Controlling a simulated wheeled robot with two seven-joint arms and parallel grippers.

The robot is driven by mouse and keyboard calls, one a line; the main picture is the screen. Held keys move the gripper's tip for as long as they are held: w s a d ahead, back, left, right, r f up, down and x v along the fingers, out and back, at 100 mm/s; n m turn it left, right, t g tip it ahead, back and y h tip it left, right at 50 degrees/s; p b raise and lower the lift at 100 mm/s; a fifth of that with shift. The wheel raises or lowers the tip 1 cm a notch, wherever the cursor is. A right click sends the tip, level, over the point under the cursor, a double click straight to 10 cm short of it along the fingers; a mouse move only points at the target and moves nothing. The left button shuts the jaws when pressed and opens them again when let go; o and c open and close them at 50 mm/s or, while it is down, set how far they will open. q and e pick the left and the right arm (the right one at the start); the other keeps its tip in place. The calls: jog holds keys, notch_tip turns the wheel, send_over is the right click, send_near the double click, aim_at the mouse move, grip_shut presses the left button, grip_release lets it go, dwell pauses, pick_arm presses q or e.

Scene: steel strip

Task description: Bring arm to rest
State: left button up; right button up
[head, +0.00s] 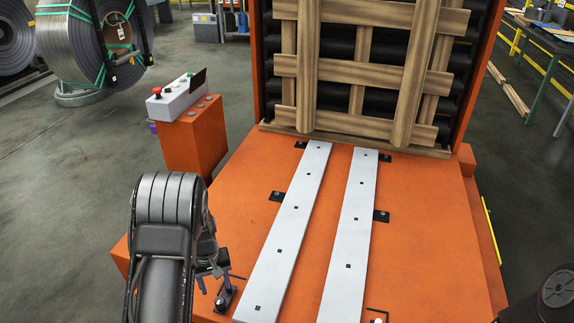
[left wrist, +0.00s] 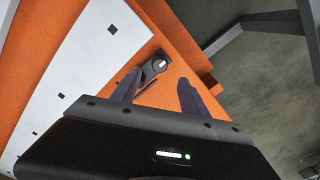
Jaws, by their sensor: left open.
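My left arm comes in from the bottom left of the head view, above the orange machine bed (head: 262,212). My left gripper (head: 212,274) is partly hidden behind its own arm, close to a small black clamp (head: 224,298) at the bed's left front. In the left wrist view my left gripper (left wrist: 158,92) has two dark fingers spread apart with nothing held between them. The clamp (left wrist: 155,67) shows just beyond the fingertips; I cannot tell whether they touch it. A dark part of my right arm shows at the bottom right; its gripper is out of view.
Two long white rails (head: 284,235) (head: 348,235) run along the bed. A wooden pallet (head: 365,68) stands upright at its far end. An orange control post (head: 197,137) with a red button stands left. Steel coils (head: 88,42) are at the far left. Grey floor (head: 60,190) is clear.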

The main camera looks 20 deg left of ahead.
pick_arm(q)
jog(key=shift+w, duration=0.1)
jog(key=shift+w+a, duration=0.25)
jog(key=shift+w, duration=0.05)
jog(key=shift+w+a+f+t+y, duration=0.2)
jog(key=shift+f+t+y, duration=0.1)
jog(key=shift+t, duration=0.1)
jog(key=s+d+f, duration=0.1)
jog(key=d, duration=0.1)
jog(key=d+f+m, duration=0.1)
jog(key=d, duration=0.1)
jog(key=s+d+f+m+t, duration=0.1)
jog(key=d, duration=0.1)
jog(key=shift+s+f+p, duration=0.3)
jog(key=shift+p, duration=0.05)
jog(key=s+d+r+m+h+p, duration=0.1)
jog(key=s+d+h+p, duration=0.1)
jog(key=s+d, duration=0.7)
jog(key=s+d+m+g+h+p, duration=0.1)
jog(key=s+d+m+h+p, duration=0.1)
jog(key=s+d, duration=0.8)
jog(key=d, duration=0.6)
jog(key=shift+d+r+h, duration=0.15)
jog(key=shift+r+h, duration=0.25)
jog(key=shift+w, duration=0.1)
